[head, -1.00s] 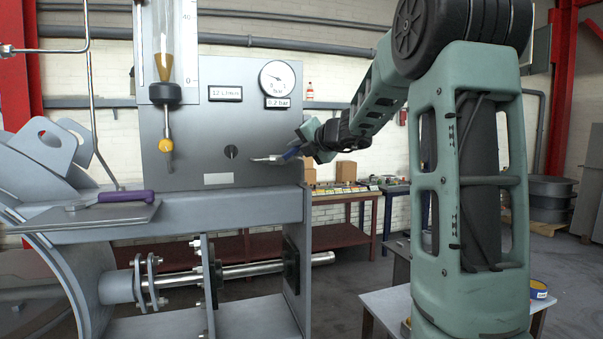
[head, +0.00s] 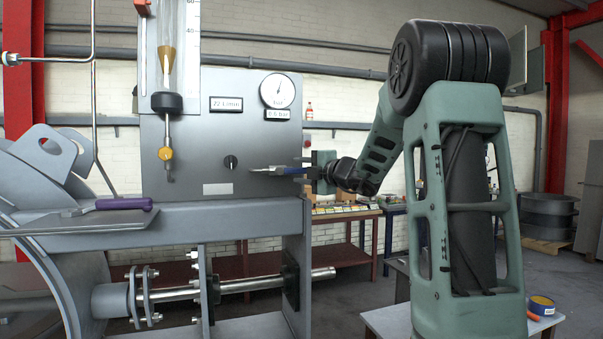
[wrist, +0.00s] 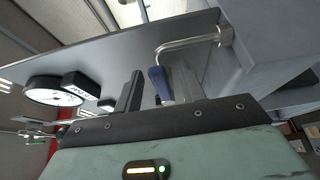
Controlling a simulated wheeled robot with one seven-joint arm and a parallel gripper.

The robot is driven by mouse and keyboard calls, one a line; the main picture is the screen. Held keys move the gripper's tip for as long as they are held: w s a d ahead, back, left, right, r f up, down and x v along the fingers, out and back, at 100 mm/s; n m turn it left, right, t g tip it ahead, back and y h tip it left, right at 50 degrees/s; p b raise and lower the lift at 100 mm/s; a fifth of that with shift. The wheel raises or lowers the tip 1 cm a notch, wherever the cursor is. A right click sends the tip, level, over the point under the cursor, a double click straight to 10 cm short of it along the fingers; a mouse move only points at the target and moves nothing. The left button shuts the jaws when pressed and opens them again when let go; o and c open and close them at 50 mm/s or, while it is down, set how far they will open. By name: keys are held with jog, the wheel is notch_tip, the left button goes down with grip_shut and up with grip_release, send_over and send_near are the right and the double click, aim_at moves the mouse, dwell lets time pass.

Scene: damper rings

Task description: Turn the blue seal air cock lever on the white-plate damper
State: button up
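The lever is a bent silver rod with a blue handle (wrist: 160,85), mounted on the grey panel. In the head view my gripper (head: 303,172) is small and partly merges with the lever. A blank white plate (head: 217,188) is on the panel.
The panel (head: 190,130) carries a black knob (head: 231,162), a round gauge (head: 277,91) with labels, and a flow tube (head: 167,60). A purple-handled tool (head: 123,203) lies on the ledge at left.

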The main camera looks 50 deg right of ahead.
jog(key=shift+s+a, duration=0.1)
jog(key=shift+s, duration=0.7)
jog(key=s+p, duration=0.1)
jog(key=s, duration=0.5)
jog(key=shift+a, duration=0.3)
dwell(0.4)
